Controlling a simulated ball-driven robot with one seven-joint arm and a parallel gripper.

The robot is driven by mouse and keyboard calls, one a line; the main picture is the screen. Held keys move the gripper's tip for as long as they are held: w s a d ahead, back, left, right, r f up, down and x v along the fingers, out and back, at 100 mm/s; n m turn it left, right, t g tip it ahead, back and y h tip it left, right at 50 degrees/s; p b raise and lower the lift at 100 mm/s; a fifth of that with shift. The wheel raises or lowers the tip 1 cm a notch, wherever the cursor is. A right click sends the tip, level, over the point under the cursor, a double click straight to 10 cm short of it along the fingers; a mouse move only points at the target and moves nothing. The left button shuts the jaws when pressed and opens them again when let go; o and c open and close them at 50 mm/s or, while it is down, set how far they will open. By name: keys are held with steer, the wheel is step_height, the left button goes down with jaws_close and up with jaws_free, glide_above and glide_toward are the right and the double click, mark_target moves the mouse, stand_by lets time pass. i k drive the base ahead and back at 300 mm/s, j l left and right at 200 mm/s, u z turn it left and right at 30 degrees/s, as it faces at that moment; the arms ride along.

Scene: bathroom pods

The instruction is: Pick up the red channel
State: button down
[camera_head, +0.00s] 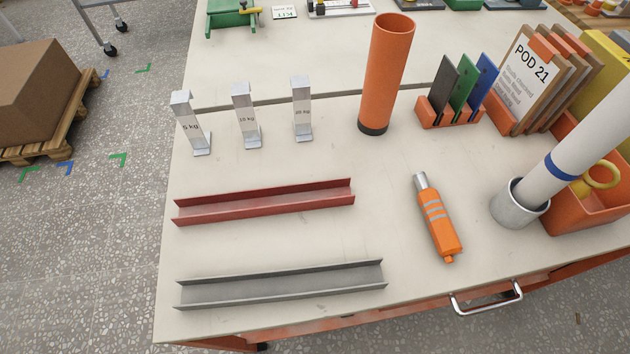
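The red channel (265,203) lies on the pale tabletop in the left half of the head view. It is a long, open trough with two low side walls, running left to right with its right end slightly farther away. Nothing rests in it or covers it. A grey channel (283,286) of similar shape lies nearer the front edge, apart from the red one and about parallel to it. My gripper does not show in this view.
An orange tube (386,75) stands behind right. An orange bottle-like tool (438,222) lies to the right. A grey cup (520,206) holds a white roll. The table (400,310) is clear between the channels.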

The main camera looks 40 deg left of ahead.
mark_target(270, 201)
steer(key=l+u, duration=0.25)
steer(key=u, duration=0.2)
steer(key=i+l+u, duration=0.1)
steer(key=l+u, duration=0.15)
steer(key=u, duration=0.2)
steer(key=l+u, duration=0.25)
steer(key=u, duration=0.2)
